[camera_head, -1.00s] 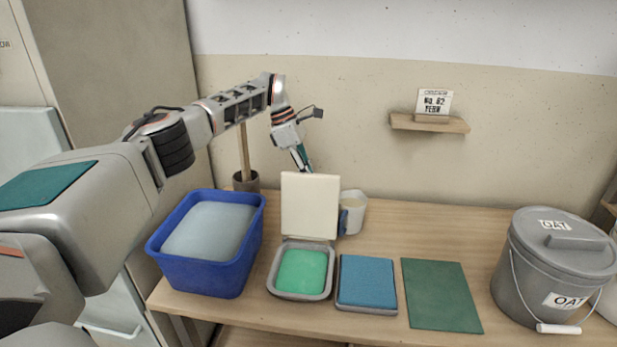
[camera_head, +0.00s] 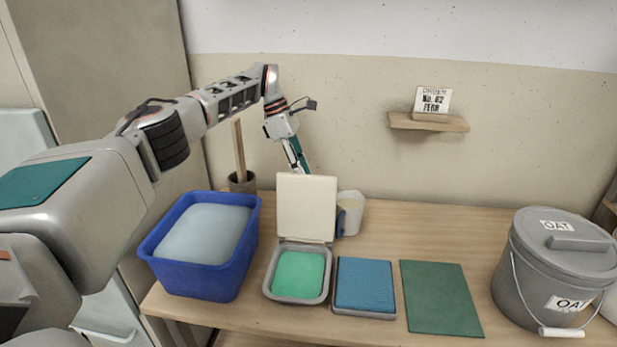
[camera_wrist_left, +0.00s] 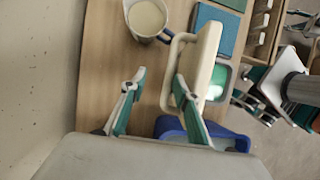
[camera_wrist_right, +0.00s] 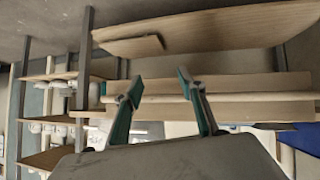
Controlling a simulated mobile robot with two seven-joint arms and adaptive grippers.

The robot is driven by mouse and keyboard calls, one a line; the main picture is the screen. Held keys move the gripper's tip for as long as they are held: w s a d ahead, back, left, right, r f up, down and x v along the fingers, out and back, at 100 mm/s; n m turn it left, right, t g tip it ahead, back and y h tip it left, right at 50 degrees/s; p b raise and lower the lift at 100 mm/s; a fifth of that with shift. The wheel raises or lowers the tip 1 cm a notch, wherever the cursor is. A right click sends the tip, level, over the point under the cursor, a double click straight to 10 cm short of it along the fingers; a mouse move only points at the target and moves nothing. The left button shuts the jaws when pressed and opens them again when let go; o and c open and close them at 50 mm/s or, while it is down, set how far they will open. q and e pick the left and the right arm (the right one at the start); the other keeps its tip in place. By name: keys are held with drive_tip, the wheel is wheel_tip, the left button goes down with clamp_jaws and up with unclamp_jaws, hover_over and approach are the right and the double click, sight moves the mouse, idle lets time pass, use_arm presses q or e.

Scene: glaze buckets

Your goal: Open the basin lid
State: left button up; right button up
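The basin (camera_head: 272,290) is a small grey-rimmed tray with green contents, standing on the table between the blue tub and the blue pad. Its cream lid (camera_head: 307,208) stands upright at the back edge, raised away from the green. In the left wrist view the lid (camera_wrist_left: 206,62) shows beside my left gripper (camera_wrist_left: 157,85). The left gripper's fingers are spread apart with nothing between them, one finger close to the lid; I cannot tell whether it touches. In the head view the left gripper is behind the lid and partly hidden. My right gripper (camera_wrist_right: 160,90) is open and empty, away from the basin.
A white mug (camera_head: 352,215) with a blue handle stands right behind the lid. A blue tub (camera_head: 200,278) is to the left, a blue pad (camera_head: 365,287) and green mat (camera_head: 440,297) to the right. A grey lidded bucket (camera_head: 535,275) stands far right.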

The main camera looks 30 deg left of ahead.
use_arm(q)
drive_tip(key=v, duration=1)
drive_tip(key=shift+d+r, duration=0.2)
use_arm(e)
drive_tip(key=shift+w+a+r, duration=0.1)
drive_tip(key=shift+r, duration=0.25)
use_arm(q)
drive_tip(key=shift+s, duration=0.1)
